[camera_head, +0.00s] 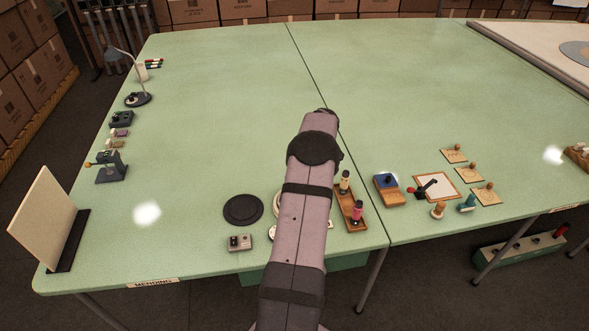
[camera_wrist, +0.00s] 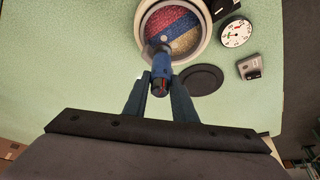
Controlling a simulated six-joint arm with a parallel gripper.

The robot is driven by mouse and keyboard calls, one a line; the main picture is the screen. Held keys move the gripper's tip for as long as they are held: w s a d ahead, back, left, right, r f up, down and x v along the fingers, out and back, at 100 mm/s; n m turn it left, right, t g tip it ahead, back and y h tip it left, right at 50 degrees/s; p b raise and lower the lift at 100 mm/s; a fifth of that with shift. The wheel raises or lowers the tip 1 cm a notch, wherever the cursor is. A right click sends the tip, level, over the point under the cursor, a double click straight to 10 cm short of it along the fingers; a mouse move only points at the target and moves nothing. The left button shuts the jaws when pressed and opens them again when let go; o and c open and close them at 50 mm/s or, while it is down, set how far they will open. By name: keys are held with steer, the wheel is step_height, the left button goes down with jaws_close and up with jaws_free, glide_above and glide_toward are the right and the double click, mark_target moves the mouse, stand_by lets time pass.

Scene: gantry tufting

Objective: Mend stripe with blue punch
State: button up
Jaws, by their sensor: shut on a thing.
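In the wrist view my gripper (camera_wrist: 160,82) is shut on the blue punch (camera_wrist: 160,66), whose dark and red end faces the camera. The punch's far end overlaps the lower left part of a round pale-rimmed frame (camera_wrist: 206,43). Inside the frame is cloth with a red area, a diagonal blue stripe (camera_wrist: 181,36) and a tan speckled area. I cannot tell whether the punch touches the cloth. In the head view my arm hides the gripper, the punch and most of the frame; only a bit of pale rim (camera_head: 276,201) shows.
A black disc (camera_head: 243,210) and small switch box (camera_head: 239,242) lie left of my arm. A white dial (camera_wrist: 236,33) is beside the frame. The table's far middle is clear.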

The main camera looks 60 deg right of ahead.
steer(key=shift+f+b, duration=0.5)
steer(key=shift+f, duration=1.45)
steer(key=shift+f+b, duration=0.55)
steer(key=shift+f, duration=0.05)
stand_by(0.4)
steer(key=shift+r+p, duration=1.35)
steer(key=shift+r, duration=2.2)
